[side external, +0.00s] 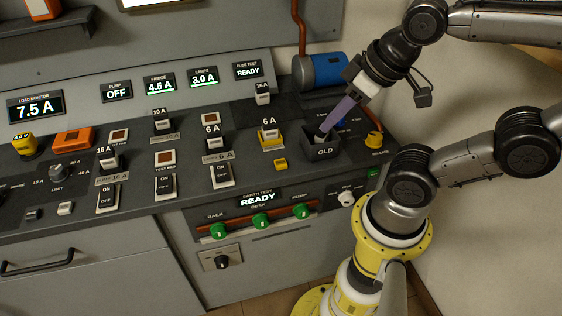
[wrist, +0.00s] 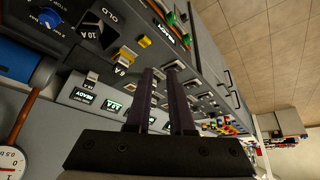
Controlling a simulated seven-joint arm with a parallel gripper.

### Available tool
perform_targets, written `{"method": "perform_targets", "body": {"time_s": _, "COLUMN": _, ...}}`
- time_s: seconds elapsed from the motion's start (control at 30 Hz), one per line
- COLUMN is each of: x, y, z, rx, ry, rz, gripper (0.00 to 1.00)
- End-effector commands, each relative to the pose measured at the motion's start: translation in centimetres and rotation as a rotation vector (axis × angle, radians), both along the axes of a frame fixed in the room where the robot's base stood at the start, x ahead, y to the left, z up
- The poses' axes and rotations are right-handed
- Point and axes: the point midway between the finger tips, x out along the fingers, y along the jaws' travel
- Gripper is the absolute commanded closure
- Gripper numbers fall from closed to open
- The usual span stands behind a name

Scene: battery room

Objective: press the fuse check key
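The fuse test display (side external: 248,71) reads READY on the back panel; it also shows in the wrist view (wrist: 83,96). No label reading "fuse check" can be made out. A small yellow key (side external: 280,164) sits in front of the yellow 6 A fuse holder (side external: 271,140); both show in the wrist view, the key (wrist: 145,42) and the holder (wrist: 125,57). My gripper (side external: 322,132) points down over the dark OLD box (side external: 322,154), its purple fingers overlapping the box's opening. In the wrist view the fingers (wrist: 162,68) stand apart with nothing between them.
A yellow release knob (side external: 374,139) is right of the OLD box. A 16 A fuse (side external: 263,94) stands below the fuse test display. Several switches and fuses cover the desk leftward. Green knobs (side external: 260,221) line the front.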

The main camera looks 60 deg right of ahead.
Motion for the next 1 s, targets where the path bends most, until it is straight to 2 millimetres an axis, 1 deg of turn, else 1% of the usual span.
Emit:
{"method": "perform_targets", "body": {"time_s": 0.03, "x": 0.0, "y": 0.0, "z": 0.0, "rx": 0.0, "ry": 0.0, "rz": 0.0, "gripper": 0.9}}
{"method": "perform_targets", "body": {"time_s": 0.1, "x": 0.0, "y": 0.0, "z": 0.0, "rx": 0.0, "ry": 0.0, "rz": 0.0, "gripper": 1.0}}
{"method": "perform_targets", "body": {"time_s": 1.0, "x": 0.0, "y": 0.0, "z": 0.0, "rx": 0.0, "ry": 0.0, "rz": 0.0, "gripper": 1.0}}
